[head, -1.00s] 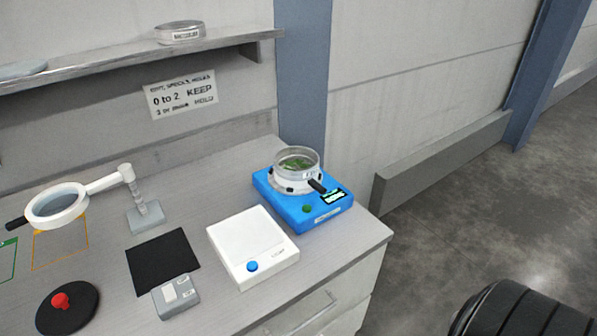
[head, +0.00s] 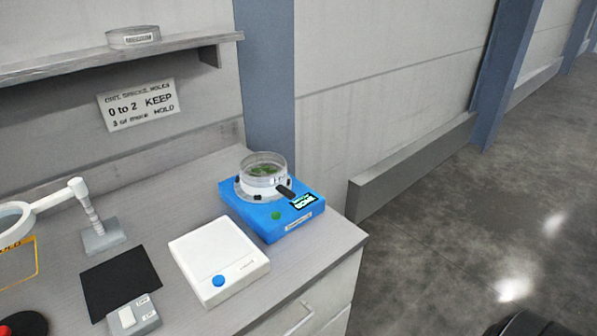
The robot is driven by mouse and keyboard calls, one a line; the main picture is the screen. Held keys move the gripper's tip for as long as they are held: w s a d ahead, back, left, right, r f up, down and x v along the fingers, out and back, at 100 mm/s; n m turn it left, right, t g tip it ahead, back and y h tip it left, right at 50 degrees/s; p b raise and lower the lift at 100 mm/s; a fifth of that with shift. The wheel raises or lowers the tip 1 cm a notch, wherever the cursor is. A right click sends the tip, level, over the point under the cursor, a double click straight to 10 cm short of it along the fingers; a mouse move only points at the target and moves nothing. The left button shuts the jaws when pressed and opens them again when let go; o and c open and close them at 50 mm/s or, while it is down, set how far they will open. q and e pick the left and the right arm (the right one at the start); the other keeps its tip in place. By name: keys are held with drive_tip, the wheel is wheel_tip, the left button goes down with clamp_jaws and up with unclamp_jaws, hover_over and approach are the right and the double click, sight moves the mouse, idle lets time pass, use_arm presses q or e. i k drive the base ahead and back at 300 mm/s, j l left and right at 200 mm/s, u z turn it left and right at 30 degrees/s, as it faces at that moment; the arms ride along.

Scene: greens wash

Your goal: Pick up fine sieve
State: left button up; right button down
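A round, clear-walled sieve (head: 264,163) with green bits inside sits on the blue shaker-like machine (head: 240,208) at the back right of the bench. A short black grip sticks out at the machine's front, below the sieve. A second round metal sieve or dish (head: 133,37) with a small label stands on the shelf. Its label is too small to read, so I cannot tell which of the two is the fine sieve. Neither of my grippers is in view.
The grey bench (head: 180,230) also bears a white scale-like box (head: 218,255), a black mat (head: 122,280), a small grey switch box (head: 133,316) and a magnifier on a stand (head: 100,238). A wall sign (head: 140,103) hangs under the shelf (head: 60,72). Open floor lies right.

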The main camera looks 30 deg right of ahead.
sight(264, 159)
drive_tip(key=l+z, duration=0.15)
drive_tip(key=z, duration=0.6)
drive_tip(key=l, duration=0.85)
drive_tip(key=i+l, duration=0.1)
drive_tip(key=l, duration=0.8)
drive_tip(key=z, duration=0.05)
